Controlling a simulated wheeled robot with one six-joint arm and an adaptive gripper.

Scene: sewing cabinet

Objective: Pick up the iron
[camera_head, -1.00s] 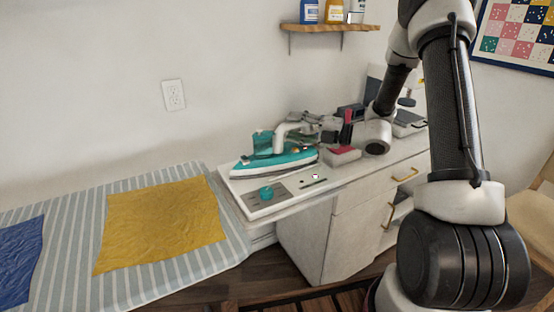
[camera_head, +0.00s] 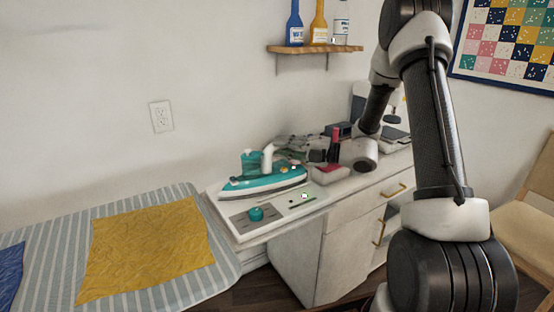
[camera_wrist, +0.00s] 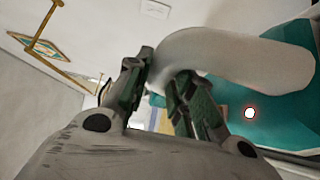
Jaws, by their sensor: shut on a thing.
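The teal and white iron (camera_head: 262,185) rests on the left end of the white cabinet top (camera_head: 318,200). Its pale handle (camera_head: 268,157) rises at the back. My gripper (camera_head: 284,147) reaches in from the right behind the iron at handle height, partly hidden. In the wrist view my gripper (camera_wrist: 160,70) has its two dark green fingers at the curved white handle (camera_wrist: 235,55), shut on it near one end. The teal body of the iron (camera_wrist: 275,105) fills the right side there. The exact contact of the fingertips is partly hidden.
A teal knob (camera_head: 256,213) sits on a grey panel in front of the iron. A red-topped box (camera_head: 331,174) stands to the right under my arm. The striped ironing board (camera_head: 55,250) with a yellow cloth (camera_head: 150,250) lies left. A bottle shelf (camera_head: 315,48) hangs above.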

